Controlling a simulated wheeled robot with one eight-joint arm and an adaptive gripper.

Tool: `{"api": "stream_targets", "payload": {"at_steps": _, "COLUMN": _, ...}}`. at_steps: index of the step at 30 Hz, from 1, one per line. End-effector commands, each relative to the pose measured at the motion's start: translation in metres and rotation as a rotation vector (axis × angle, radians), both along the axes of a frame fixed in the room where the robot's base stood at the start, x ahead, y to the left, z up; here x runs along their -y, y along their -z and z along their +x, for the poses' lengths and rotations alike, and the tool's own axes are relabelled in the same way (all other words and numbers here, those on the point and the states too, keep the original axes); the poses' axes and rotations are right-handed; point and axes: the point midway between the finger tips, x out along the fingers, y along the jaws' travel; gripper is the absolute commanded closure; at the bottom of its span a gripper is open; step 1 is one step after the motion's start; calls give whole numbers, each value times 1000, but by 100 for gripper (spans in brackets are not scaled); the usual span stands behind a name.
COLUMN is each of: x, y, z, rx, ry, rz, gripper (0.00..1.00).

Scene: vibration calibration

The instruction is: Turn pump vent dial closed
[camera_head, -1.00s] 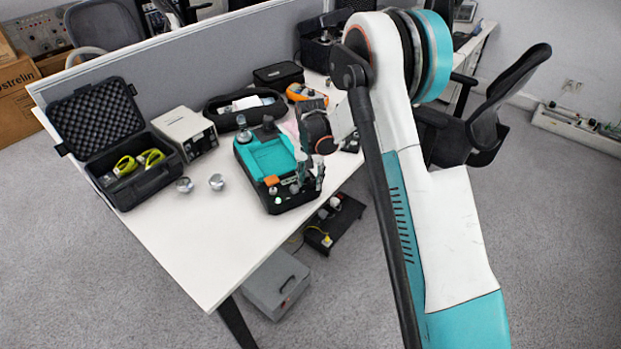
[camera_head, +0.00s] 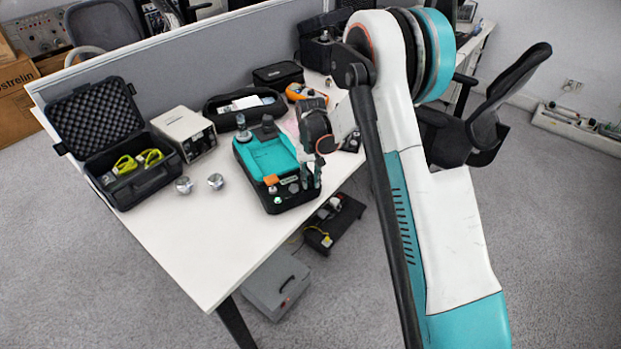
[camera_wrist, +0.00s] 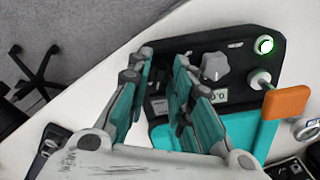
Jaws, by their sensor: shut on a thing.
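The pump (camera_head: 257,155) is a teal and black unit on the white table, with its control panel (camera_wrist: 238,47) along one edge. My gripper (camera_head: 311,180) is down at the right end of that panel. In the wrist view my gripper (camera_wrist: 164,58) has its two teal fingers on either side of a small dark part of the panel, which I take to be the vent dial. The fingers mostly hide it, so its pointer and setting cannot be read. A grey lobed knob (camera_wrist: 215,66) sits just right of the fingers, outside them.
A green-lit button (camera_wrist: 265,45) and an orange lever (camera_wrist: 287,102) are at the panel's right. On the table are an open black case (camera_head: 130,176), a white box (camera_head: 184,134) and two metal knobs (camera_head: 215,181). The front left tabletop is clear.

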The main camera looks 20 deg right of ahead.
Motion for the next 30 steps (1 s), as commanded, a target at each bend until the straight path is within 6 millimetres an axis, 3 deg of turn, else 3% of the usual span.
{"api": "stream_targets", "payload": {"at_steps": 30, "x": 4, "y": 0, "z": 1, "rx": 0, "ry": -948, "rz": 0, "gripper": 100}}
